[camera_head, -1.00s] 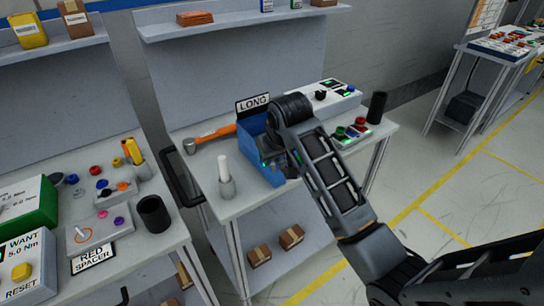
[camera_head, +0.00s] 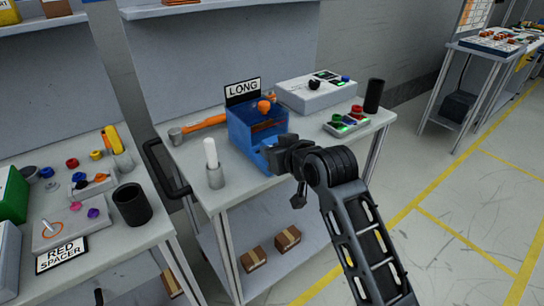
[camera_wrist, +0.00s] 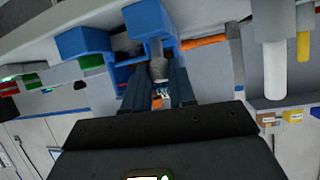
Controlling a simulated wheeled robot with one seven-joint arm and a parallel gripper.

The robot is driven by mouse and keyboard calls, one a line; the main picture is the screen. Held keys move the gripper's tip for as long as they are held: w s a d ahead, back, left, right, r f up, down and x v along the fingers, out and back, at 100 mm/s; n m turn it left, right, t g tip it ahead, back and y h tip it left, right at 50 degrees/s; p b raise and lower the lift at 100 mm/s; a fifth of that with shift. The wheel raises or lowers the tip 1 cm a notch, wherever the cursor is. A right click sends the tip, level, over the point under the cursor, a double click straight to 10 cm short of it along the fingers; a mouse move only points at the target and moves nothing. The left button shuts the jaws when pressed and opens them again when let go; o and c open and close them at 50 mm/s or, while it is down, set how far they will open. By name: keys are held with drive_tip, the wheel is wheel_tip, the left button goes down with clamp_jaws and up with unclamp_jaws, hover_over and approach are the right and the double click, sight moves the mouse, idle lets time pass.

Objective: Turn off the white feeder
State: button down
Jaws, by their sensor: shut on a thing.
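A white box (camera_head: 309,96) with a dark knob (camera_head: 314,85), green displays and a blue button stands at the back right of the middle table; I take it for the white feeder. A blue bin (camera_head: 243,135) signed LONG (camera_head: 243,90) stands left of it. My gripper (camera_head: 272,157) is at the bin's front right side, apart from the white box. In the wrist view my gripper (camera_wrist: 158,86) is shut on a small grey cylindrical part (camera_wrist: 158,68) in front of the blue bin (camera_wrist: 150,22). Its lower end is hard to see.
A small button panel (camera_head: 345,122) and a black cup (camera_head: 374,96) stand to the right. A black handle (camera_head: 163,165) edges the table's left side.

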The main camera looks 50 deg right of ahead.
idle(0.4)
drive_tip(key=c, duration=0.9)
unclamp_jaws()
drive_tip(key=shift+s, duration=0.1)
drive_tip(key=v, duration=0.7)
drive_tip(key=shift+s+a+b, duration=0.2)
drive_tip(key=shift+s+b, duration=0.15)
